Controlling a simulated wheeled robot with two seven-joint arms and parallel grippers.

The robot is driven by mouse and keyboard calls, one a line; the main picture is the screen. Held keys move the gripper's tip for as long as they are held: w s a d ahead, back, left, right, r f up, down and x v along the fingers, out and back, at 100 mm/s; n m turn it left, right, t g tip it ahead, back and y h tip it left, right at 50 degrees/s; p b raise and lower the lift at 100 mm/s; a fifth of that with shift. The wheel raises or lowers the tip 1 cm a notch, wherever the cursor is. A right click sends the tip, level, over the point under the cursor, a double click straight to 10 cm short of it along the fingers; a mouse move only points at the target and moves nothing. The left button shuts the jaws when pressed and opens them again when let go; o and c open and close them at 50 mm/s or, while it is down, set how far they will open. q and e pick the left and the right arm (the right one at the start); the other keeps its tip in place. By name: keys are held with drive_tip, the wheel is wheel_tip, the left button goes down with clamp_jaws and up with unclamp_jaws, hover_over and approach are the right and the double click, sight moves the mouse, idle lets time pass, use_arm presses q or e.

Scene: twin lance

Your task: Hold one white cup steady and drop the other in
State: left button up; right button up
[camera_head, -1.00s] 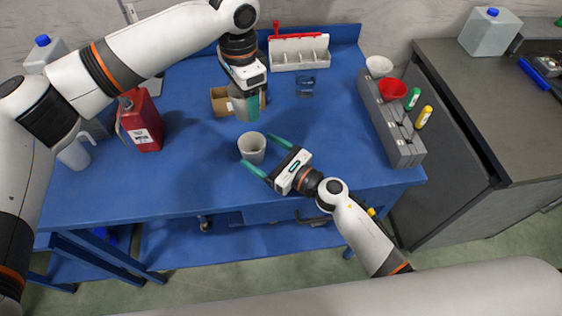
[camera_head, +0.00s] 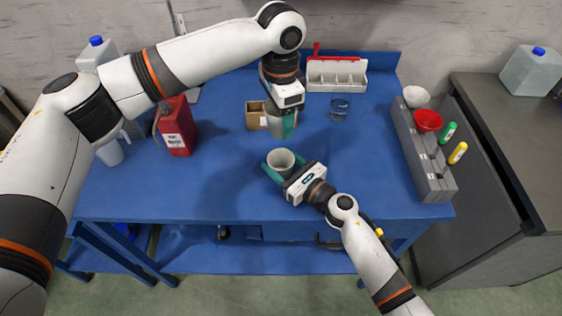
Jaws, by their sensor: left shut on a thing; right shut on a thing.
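One white cup (camera_head: 281,160) stands upright on the blue table, its open mouth facing up. My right gripper (camera_head: 282,169) is shut on this cup, with a teal finger on each side of it. My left gripper (camera_head: 283,124) is higher and farther back, pointing down. It is shut on the other white cup (camera_head: 273,126), which is mostly hidden behind the fingers. The held cup is behind the standing one and apart from it in the picture. How high it is above the table is hard to tell.
A cardboard box (camera_head: 256,115) is close beside the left gripper. A glass (camera_head: 340,108) and a white divided tray (camera_head: 337,76) are behind. The table's front is clear.

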use_arm(q)
drive_tip(key=shift+f, duration=5.7)
drive_tip(key=shift+s+a+f, duration=0.1)
drive_tip(key=shift+f, duration=0.2)
use_arm(e)
drive_tip(key=shift+s+a, duration=0.1)
use_arm(q)
drive_tip(key=o, duration=0.9)
drive_tip(key=shift+f, duration=0.15)
drive_tip(key=shift+o, duration=0.4)
drive_tip(key=shift+s, duration=0.1)
use_arm(e)
drive_tip(key=shift+r, duration=0.1)
use_arm(q)
drive_tip(key=shift+w, duration=0.2)
wheel_tip(320, 180, up, 12)
drive_tip(key=shift+r, duration=0.1)
use_arm(e)
drive_tip(key=shift+f, duration=0.2)
